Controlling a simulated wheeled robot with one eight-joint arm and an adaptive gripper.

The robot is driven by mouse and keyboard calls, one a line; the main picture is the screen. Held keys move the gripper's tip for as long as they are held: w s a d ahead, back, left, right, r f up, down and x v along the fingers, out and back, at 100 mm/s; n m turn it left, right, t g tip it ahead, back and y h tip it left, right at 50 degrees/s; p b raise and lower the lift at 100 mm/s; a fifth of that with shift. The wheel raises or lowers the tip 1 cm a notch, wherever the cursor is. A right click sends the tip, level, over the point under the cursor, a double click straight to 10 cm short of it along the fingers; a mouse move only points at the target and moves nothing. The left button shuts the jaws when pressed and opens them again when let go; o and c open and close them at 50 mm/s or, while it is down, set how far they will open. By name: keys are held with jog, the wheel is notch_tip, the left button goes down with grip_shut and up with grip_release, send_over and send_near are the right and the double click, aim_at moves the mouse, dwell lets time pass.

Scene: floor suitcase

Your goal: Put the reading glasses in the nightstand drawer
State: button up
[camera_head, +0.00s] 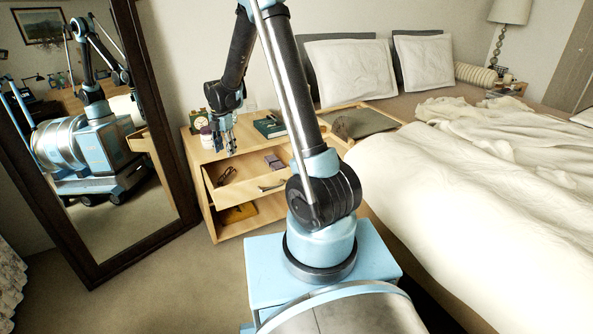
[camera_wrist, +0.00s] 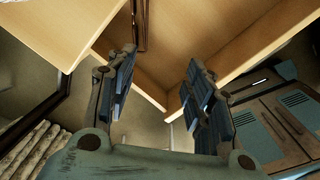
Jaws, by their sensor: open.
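The wooden nightstand (camera_head: 201,192) stands beside the bed in the head view. Its upper drawer (camera_head: 235,194) is pulled open. A dark pair of what look like the reading glasses (camera_head: 227,175) lies at the left inside the drawer. My gripper (camera_head: 224,150) is open and empty, pointing down near the top's front edge, above and apart from the glasses. In the wrist view, its spread fingers (camera_wrist: 160,100) have nothing between them, with pale wood panels beyond. I cannot make out the glasses clearly there.
A small purple-grey item (camera_head: 273,162) is in the drawer. A yellowish item (camera_head: 238,213) lies below. The mirror (camera_head: 160,110) stands left; the bed (camera_head: 440,190) is right.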

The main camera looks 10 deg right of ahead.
jog(key=s+d+r+m+t, duration=0.1)
jog(key=s+d+r+m, duration=1.2)
jog(key=s+d+r, duration=0.4)
jog(key=s+d+f+m, duration=0.2)
jog(key=s+m, duration=0.2)
jog(key=s, duration=0.3)
jog(key=s+d+f+m, duration=0.2)
jog(key=s+m, duration=0.3)
jog(key=s, duration=0.3)
jog(key=s+d+f+m+t, duration=0.1)
jog(key=s+d+f+m, duration=0.1)
jog(key=s+m, duration=0.3)
jog(key=shift+s+d+f, duration=0.35)
jog(key=shift+s+d, duration=0.2)
jog(key=shift+s, duration=0.7)
